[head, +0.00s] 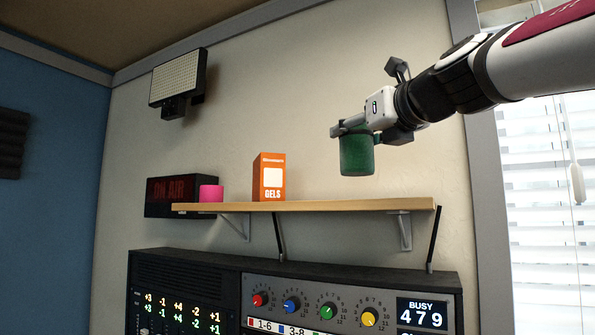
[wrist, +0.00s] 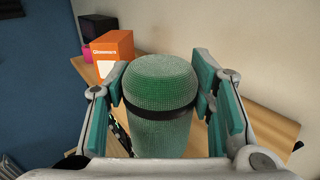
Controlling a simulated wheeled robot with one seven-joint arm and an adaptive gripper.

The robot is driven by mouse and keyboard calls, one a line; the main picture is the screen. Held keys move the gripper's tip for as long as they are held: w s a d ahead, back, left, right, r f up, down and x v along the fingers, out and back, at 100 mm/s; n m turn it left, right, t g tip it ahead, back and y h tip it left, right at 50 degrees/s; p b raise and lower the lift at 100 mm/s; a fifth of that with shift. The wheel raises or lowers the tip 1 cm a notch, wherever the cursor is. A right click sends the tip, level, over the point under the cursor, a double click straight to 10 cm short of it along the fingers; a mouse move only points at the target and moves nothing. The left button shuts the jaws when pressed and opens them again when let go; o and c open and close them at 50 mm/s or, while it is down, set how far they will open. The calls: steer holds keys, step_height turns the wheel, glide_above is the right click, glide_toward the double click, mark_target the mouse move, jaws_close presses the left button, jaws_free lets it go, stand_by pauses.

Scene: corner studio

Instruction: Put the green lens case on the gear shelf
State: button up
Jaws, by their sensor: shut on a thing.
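The green lens case (head: 357,154) is a cylinder with a rounded top and a dark band, held upright between the fingers of my gripper (head: 362,132). In the wrist view the case (wrist: 160,100) fills the middle, with a finger on each side of it. The gear shelf (head: 330,206) is a light wooden board on the wall. In the head view the case appears above the right part of the shelf, with a gap between its bottom and the board. The shelf also shows behind the case in the wrist view (wrist: 265,128).
An orange GELS box (head: 268,178) and a pink cylinder (head: 211,193) stand on the shelf's left half. An ON AIR sign (head: 181,196) is behind its left end. The shelf's right half is bare. A mixing console (head: 300,290) lies below; window blinds (head: 545,190) are at right.

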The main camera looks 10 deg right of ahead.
steer(key=shift+w+d+f+b, duration=0.4)
steer(key=shift+w+f, duration=0.3)
steer(key=shift+w, duration=0.4)
steer(key=shift+w+d+f+b, duration=0.4)
steer(key=shift+w+f, duration=0.25)
steer(key=shift+w, duration=0.5)
steer(key=shift+w+d+f+b, duration=0.4)
steer(key=shift+w+f, duration=0.3)
steer(key=shift+w, duration=0.4)
steer(key=shift+f, duration=0.1)
steer(key=o, duration=1.4)
steer(key=shift+f, duration=0.1)
steer(key=shift+s+d+r, duration=0.1)
steer(key=shift+s+r, duration=0.1)
steer(key=shift+s, duration=0.1)
steer(key=v, duration=1.1)
steer(key=shift+s, duration=0.2)
